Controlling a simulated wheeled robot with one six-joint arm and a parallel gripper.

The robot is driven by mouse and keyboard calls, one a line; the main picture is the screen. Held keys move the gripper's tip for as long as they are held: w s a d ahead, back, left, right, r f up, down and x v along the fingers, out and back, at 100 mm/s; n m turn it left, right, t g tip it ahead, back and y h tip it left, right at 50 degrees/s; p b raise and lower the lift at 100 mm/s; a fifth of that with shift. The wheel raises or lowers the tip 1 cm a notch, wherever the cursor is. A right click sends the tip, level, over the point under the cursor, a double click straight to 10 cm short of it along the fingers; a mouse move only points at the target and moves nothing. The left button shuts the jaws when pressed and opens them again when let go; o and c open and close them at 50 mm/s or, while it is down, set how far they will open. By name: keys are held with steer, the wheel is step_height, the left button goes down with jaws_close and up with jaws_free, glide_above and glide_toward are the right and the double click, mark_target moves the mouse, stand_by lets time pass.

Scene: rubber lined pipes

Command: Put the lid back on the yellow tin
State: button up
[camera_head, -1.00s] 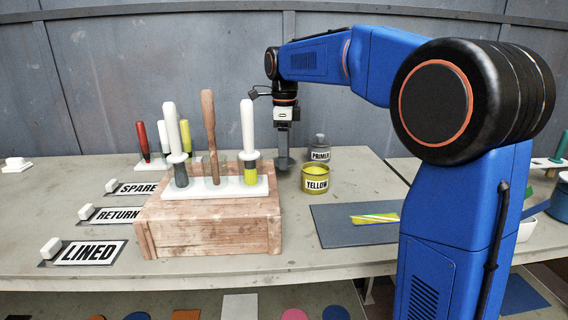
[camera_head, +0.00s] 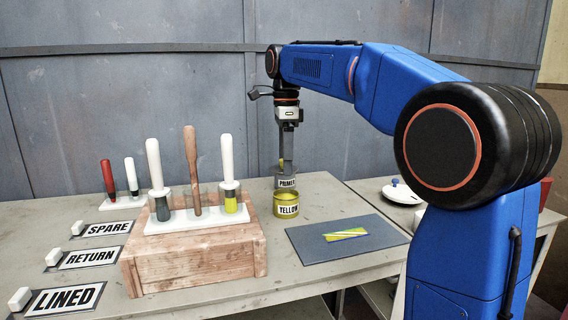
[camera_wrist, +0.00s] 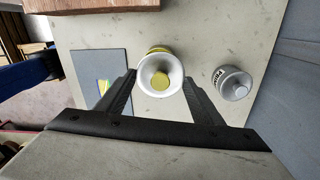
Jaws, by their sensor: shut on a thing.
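The yellow tin (camera_head: 287,208), labelled YELLOW, stands upright on the bench just right of the wooden block. My gripper (camera_head: 283,160) points down above the tins, shut on a pale round piece with a yellow centre, which looks like the lid (camera_wrist: 145,76). In the wrist view the lid sits between my fingertips (camera_wrist: 160,78) and covers most of the yellow tin (camera_wrist: 158,49). The lid appears apart from the tin, but its exact height is unclear. In the head view the lid is hard to make out against the primer tin.
The grey primer tin (camera_head: 287,183) stands close behind the yellow tin. A wooden block (camera_head: 195,258) with a white rack of upright tools is at left. A dark mat (camera_head: 372,246) with a striped piece lies at right. SPARE, RETURN and LINED labels line the left side.

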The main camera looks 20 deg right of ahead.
steer(key=shift+s+d, duration=0.15)
steer(key=shift+s, duration=0.05)
steer(key=shift+d+f, duration=0.15)
steer(key=shift+f, duration=3)
steer(key=shift+f, duration=0.15)
steer(key=o, duration=1.5)
steer(key=shift+o, duration=0.2)
steer(key=shift+r, duration=3.5)
